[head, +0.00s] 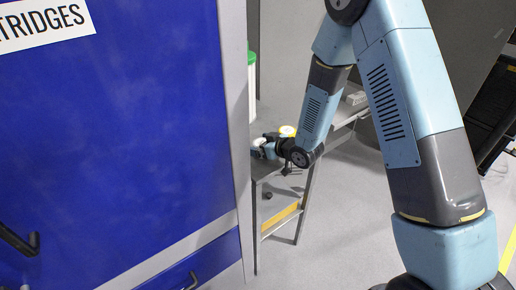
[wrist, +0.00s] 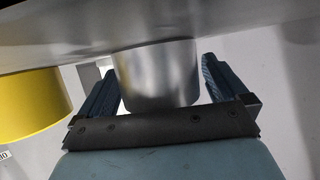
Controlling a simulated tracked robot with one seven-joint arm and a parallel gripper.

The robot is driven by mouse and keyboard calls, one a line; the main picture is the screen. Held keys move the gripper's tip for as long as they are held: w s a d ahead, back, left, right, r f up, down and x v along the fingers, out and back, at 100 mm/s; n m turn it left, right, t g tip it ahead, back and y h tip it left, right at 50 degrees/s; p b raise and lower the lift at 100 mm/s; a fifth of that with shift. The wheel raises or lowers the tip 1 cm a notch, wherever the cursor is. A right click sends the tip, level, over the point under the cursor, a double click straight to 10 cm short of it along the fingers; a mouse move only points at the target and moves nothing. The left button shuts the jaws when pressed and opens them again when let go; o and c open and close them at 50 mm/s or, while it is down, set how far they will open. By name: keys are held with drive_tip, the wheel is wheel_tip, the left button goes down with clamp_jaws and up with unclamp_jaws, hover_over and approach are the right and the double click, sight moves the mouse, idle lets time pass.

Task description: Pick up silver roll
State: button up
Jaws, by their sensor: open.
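The silver roll (wrist: 158,78) shows in the wrist view as a shiny metal cylinder. My gripper (wrist: 160,85) is open, with one dark blue jaw on each side of the roll. A gap shows between the roll and each jaw. The roll's lower edge is close to the gripper's dark palm plate; I cannot tell whether they touch. In the head view my gripper (head: 268,146) is small and partly hidden at the grey table, and I cannot make out the silver roll there.
A yellow roll (wrist: 32,104) stands left of my gripper in the wrist view. In the head view a blue cabinet (head: 110,130) fills the left side. A white container with a green lid (head: 251,75) stands behind its edge. Grey floor (head: 345,225) is clear below my arm.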

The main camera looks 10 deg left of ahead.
drive_tip(key=shift+a, duration=0.1)
drive_tip(key=shift+w, duration=0.1)
drive_tip(key=c, duration=1.1)
